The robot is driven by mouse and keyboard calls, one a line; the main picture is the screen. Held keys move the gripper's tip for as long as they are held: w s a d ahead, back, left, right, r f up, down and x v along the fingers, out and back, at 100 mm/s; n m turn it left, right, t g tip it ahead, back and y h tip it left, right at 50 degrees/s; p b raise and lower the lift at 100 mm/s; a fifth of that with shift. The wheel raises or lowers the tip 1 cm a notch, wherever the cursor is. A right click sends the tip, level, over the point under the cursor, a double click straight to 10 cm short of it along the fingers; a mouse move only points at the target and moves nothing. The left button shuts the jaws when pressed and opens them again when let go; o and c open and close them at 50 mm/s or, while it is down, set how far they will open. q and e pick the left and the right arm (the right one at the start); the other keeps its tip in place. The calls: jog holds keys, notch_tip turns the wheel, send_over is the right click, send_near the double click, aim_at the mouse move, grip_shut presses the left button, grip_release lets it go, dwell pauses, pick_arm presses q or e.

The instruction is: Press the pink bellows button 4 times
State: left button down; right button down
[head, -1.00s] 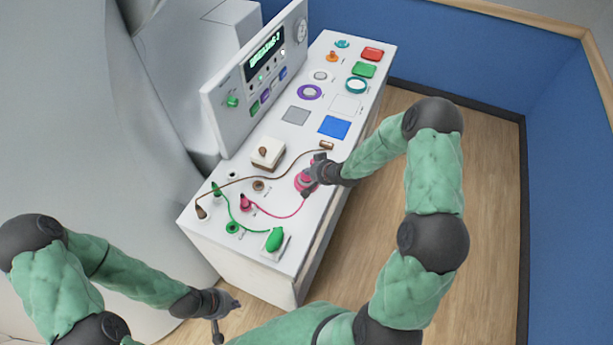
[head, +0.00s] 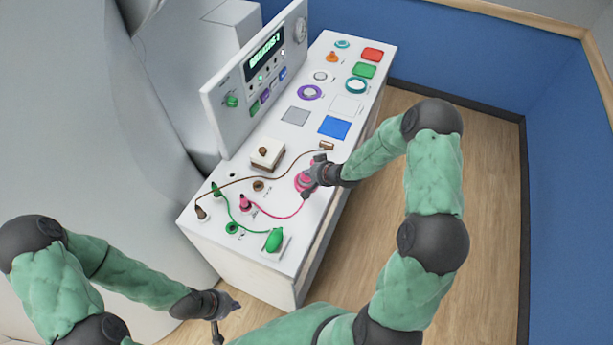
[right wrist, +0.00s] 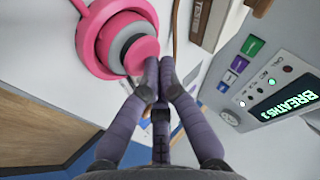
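The pink bellows button (head: 302,181) sits on the white console top near its right edge, partly hidden by my right gripper (head: 314,176). In the right wrist view the button (right wrist: 142,54) has a pink base ring, a grey band and a pink cap. My right gripper (right wrist: 159,66) has its fingers together with nothing between them. The tips are at the edge of the pink cap; I cannot tell whether they touch it. My left gripper (head: 228,318) is spread and empty, low in front of the console's near end.
The console top (head: 318,112) also holds a green bulb (head: 274,239), a white-and-brown box (head: 267,153), coloured cables and several other buttons. An upright panel (head: 255,82) stands along its left side, with a green "BREATHS" display (right wrist: 287,108). Open floor lies to the right.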

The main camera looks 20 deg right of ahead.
jog(key=shift+f, duration=0.3)
jog(key=shift+r, duration=0.15)
dwell(0.4)
jog(key=shift+r+p, duration=0.7)
jog(key=shift+r, duration=0.15)
jog(key=shift+r, duration=0.1)
notch_tip(320, 180, up, 5)
jog(key=p, duration=0.4)
dwell(0.6)
